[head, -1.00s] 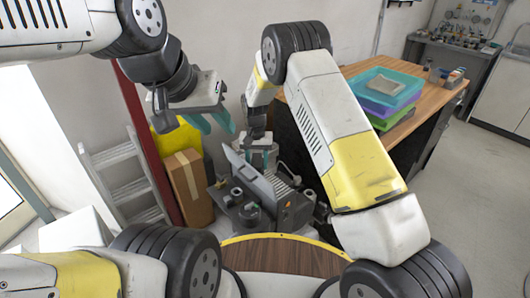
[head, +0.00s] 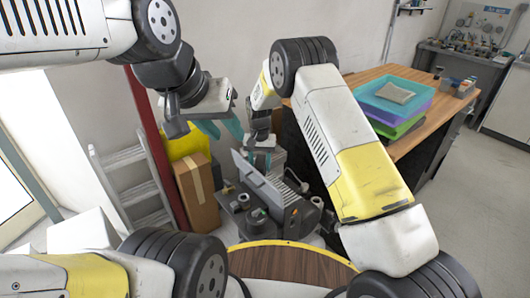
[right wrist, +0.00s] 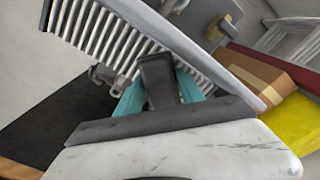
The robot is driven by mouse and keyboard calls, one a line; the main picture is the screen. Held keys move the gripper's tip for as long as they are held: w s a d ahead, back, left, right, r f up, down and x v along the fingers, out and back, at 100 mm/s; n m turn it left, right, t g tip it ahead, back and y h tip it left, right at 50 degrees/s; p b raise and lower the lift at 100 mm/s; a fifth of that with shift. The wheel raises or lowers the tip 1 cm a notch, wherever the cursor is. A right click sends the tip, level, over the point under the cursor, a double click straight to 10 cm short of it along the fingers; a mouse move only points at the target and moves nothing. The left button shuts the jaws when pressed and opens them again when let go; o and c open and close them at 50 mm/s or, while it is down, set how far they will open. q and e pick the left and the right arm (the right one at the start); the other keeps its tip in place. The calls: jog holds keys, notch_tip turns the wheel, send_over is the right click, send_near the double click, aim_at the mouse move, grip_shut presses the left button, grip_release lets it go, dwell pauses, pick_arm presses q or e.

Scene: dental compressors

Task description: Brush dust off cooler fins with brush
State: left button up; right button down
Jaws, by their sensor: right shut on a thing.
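The compressor (head: 262,212) stands low on the floor by the wall, with a grey upright panel and pale cooler fins beside it. The cooler fins (right wrist: 92,30) fill the upper left of the right wrist view as a row of light slats. My right gripper (right wrist: 157,95) is shut on the dark handle of the brush (right wrist: 157,72), close to the fins. The bristles are hidden, so I cannot tell whether they touch. In the head view my right gripper (head: 262,158) is just behind the panel. My left gripper (head: 222,129) hangs open and empty, up and left of the compressor.
A cardboard box (head: 198,195) and a yellow object (head: 186,145) stand left of the compressor, beside a red post and a grey ladder (head: 128,180). A wooden table (head: 430,125) with stacked coloured trays (head: 395,97) is at the right. Open floor lies further right.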

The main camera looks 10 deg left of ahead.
jog(key=shift+s+d+f, duration=0.1)
jog(key=shift+s+d, duration=0.85)
jog(key=shift+s, duration=0.4)
jog(key=shift+s+d, duration=1)
jog(key=shift+s, duration=0.3)
jog(key=shift+s+d+f, duration=0.1)
jog(key=shift+s+d, duration=0.85)
jog(key=shift+s, duration=0.4)
jog(key=shift+s+d+r, duration=0.15)
jog(key=shift+s+d, duration=1.1)
jog(key=shift+d, duration=0.05)
jog(key=shift+s+d+r, duration=0.1)
jog(key=shift+s+d, duration=1.15)
jog(key=shift+r, duration=0.1)
notch_tip(320, 180, up, 6)
jog(key=shift+w, duration=0.25)
jog(key=shift+d+r, duration=0.1)
